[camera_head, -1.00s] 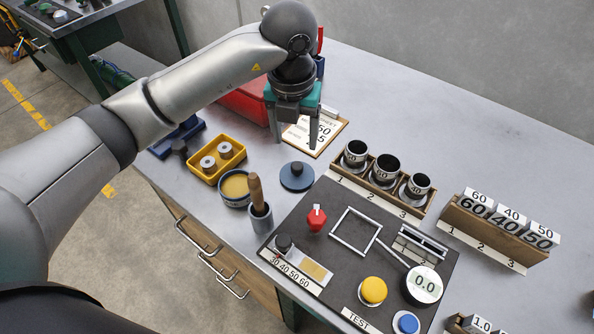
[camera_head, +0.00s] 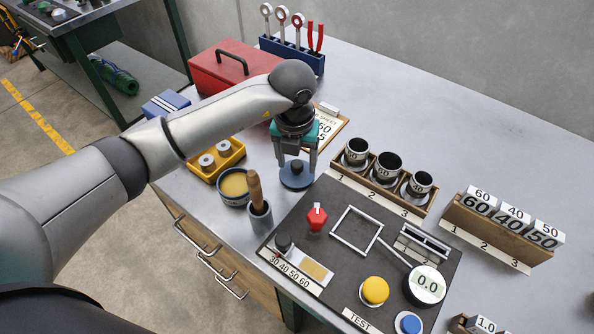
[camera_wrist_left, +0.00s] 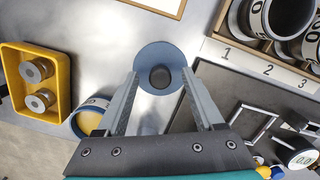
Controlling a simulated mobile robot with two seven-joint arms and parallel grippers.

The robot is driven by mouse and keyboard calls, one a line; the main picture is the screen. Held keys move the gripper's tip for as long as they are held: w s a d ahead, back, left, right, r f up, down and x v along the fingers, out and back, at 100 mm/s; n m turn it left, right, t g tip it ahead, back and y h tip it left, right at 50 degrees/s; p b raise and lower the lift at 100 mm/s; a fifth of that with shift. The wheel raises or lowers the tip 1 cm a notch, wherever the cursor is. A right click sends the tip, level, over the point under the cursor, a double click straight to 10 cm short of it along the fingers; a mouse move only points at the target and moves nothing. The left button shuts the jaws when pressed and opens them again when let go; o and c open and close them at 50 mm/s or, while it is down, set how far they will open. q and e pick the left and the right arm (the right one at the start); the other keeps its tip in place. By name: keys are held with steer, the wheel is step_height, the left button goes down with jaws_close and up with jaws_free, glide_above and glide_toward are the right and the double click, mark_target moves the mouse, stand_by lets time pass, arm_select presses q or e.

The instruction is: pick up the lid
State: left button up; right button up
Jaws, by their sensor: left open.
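The lid (camera_head: 297,183) is a flat dark blue disc with a dark knob at its centre. It lies on the grey bench between the tin and the dark test board. In the left wrist view the lid (camera_wrist_left: 172,56) shows from above, with its knob between my fingers. My left gripper (camera_head: 296,172) is open right over the lid, with a finger on either side of the knob. I cannot tell whether the fingers touch the disc. A round blue tin (camera_head: 235,187) with a yellowish content stands open to the left. My right gripper does not show.
A yellow tray (camera_head: 208,172) with metal spools is left of the lid. A tool with a wooden handle (camera_head: 256,190) stands in a grey cup (camera_head: 260,219). The board (camera_head: 290,215) with a red knob (camera_head: 317,216) lies in front. A wooden rack (camera_head: 400,199) with cups is to the right.

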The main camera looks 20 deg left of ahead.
mark_target(296, 164)
arm_select(q)
jaws_close()
stand_by(0.3)
steer(key=shift+r, duration=0.1)
step_height(296, 164, up, 20)
steer(key=p, duration=0.2)
stand_by(0.6)
